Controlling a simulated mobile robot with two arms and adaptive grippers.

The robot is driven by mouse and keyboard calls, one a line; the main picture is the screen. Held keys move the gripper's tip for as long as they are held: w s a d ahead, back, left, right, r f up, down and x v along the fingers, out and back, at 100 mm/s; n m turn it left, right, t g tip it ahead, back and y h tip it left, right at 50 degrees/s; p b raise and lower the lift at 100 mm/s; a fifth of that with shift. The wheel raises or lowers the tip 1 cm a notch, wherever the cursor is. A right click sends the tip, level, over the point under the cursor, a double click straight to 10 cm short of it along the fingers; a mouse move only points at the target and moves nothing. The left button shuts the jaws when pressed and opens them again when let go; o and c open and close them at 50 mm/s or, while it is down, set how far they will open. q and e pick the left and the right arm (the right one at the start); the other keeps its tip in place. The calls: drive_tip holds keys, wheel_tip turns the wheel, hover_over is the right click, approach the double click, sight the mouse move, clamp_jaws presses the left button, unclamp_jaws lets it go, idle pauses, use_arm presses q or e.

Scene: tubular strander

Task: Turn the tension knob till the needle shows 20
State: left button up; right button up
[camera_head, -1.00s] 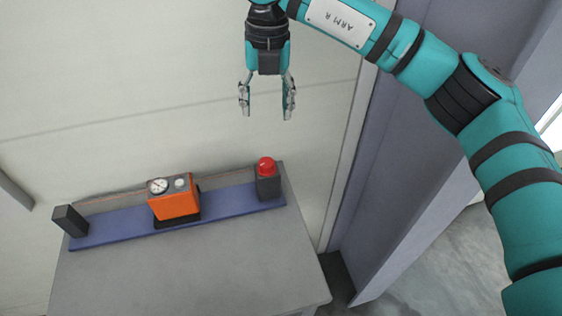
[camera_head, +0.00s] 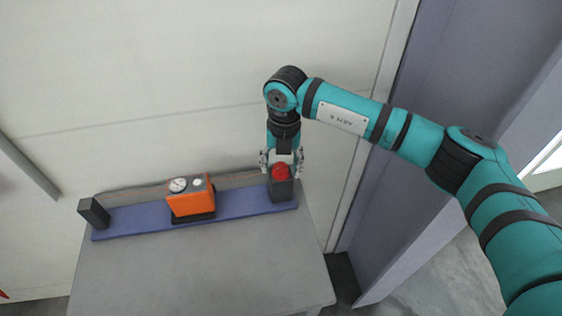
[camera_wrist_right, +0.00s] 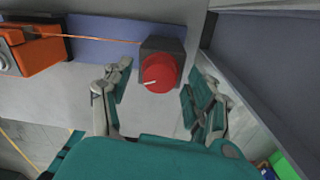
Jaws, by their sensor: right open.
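The red tension knob (camera_head: 281,171) sits on top of a dark block (camera_head: 282,190) at the right end of the blue rail (camera_head: 242,203). In the right wrist view the red knob (camera_wrist_right: 159,73) carries a white pointer line and lies between the open fingers. My right gripper (camera_head: 282,165) is open around or just above the knob; contact cannot be told. Its fingers also show in the right wrist view (camera_wrist_right: 157,95). The orange box (camera_head: 190,203) bears a round white gauge (camera_head: 178,185); its needle reading is too small to tell. My left gripper is not in view.
A small black block (camera_head: 94,213) stands at the left end of the rail. A thin orange wire (camera_wrist_right: 90,37) runs from the orange box to the knob block. The grey tabletop (camera_head: 200,270) in front is clear. A purple-grey upright panel stands at the right.

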drive_tip(key=c, duration=1.1)
drive_tip(key=shift+c, duration=0.2)
drive_tip(key=shift+f+m+b, duration=0.15)
drive_tip(key=shift+m+b, duration=1.2)
drive_tip(key=shift+m, duration=0.15)
drive_tip(key=shift+m+b, duration=1.1)
drive_tip(key=shift+m, duration=0.7)
drive_tip(key=shift+r, duration=0.2)
drive_tip(key=o, duration=1.1)
